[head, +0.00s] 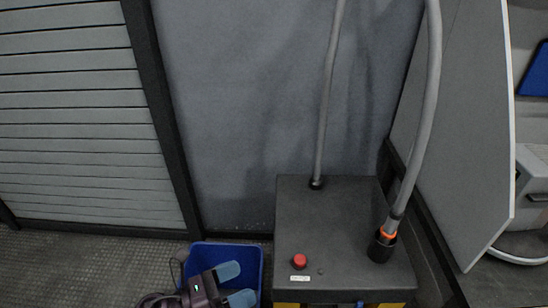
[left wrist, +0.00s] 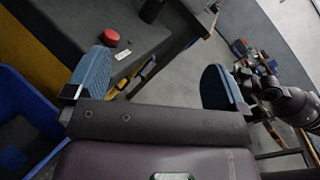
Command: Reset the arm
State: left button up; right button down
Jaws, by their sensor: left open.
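My left gripper (head: 235,284) is at the bottom of the head view, in front of a blue bin and left of a dark box. Its two blue fingers are apart with nothing between them. In the left wrist view the fingers of the left gripper (left wrist: 155,85) also stand wide apart and empty. The dark box (head: 330,215) has a red button (head: 299,261) on its top, which also shows in the left wrist view (left wrist: 112,38). My right gripper is not in the head view.
The blue bin (head: 203,252) stands left of the box. Grey hoses (head: 329,90) rise from the box top, one at a socket with an orange ring (head: 388,234). A tilted grey panel (head: 460,130) is at the right. A slatted shutter (head: 80,120) is at the left.

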pick_arm(q)
jog(key=s+a+r+n+t+y+p, duration=0.2)
jog(key=a+n+t+y, duration=0.3)
jog(key=n, duration=0.7)
jog(key=s+a+r+n+t+y+p, duration=0.15)
jog(key=s+a+n+t+y, duration=0.3)
jog(key=n, duration=0.75)
jog(key=s+a+f+n+g+y+p, duration=0.4)
jog(key=s+a+n, duration=0.6)
jog(key=n, duration=0.8)
jog(key=s+f+g+y, duration=0.2)
jog(key=s, duration=0.1)
jog(key=shift+n+y, duration=0.3)
jog(key=shift+y, duration=0.05)
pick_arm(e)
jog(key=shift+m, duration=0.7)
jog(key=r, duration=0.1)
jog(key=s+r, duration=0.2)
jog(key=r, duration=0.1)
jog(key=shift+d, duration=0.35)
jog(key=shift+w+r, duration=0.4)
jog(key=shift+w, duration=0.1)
